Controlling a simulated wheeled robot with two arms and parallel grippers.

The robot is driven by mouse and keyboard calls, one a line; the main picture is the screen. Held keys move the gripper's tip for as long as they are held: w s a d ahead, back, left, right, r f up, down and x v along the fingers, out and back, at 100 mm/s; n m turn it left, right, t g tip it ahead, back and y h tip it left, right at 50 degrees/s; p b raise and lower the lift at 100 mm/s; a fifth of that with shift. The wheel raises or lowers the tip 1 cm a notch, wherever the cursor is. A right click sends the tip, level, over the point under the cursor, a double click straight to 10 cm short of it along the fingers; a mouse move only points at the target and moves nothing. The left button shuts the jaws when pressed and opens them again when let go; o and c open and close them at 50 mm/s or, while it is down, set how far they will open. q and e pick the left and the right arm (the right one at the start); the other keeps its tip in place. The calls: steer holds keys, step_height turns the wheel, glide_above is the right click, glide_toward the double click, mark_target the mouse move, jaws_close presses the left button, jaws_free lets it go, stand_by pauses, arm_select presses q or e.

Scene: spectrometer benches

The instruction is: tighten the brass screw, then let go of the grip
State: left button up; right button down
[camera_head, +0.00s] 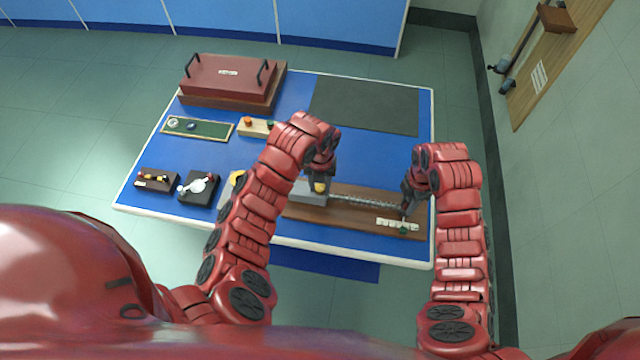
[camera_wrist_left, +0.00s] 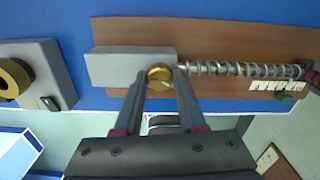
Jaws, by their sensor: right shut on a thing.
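The brass screw (camera_head: 320,187) sits on a grey block (camera_head: 311,194) on a brown wooden board; in the left wrist view the screw (camera_wrist_left: 160,75) is a round gold knob at the block's right end. My left gripper (camera_head: 319,181) is open, with one finger on each side of the screw; the fingers (camera_wrist_left: 160,82) look a little apart from it. A coil spring (camera_head: 365,201) runs from the block to the right. My right gripper (camera_head: 406,200) is shut at the spring's right end on the grip, which it mostly hides.
A white scale strip (camera_head: 398,224) lies on the board (camera_head: 345,216) below the spring, with a green piece (camera_head: 403,231) beside it. A red case (camera_head: 226,80), a green tray (camera_head: 198,129) and small instruments (camera_head: 198,187) stand left. A dark mat (camera_head: 365,105) lies clear behind.

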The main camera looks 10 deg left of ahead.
arm_select(q)
steer(key=o, duration=0.4)
steer(key=shift+r, duration=0.15)
steer(key=shift+r, duration=1.9)
arm_select(e)
steer(key=shift+c, duration=2)
jaws_free()
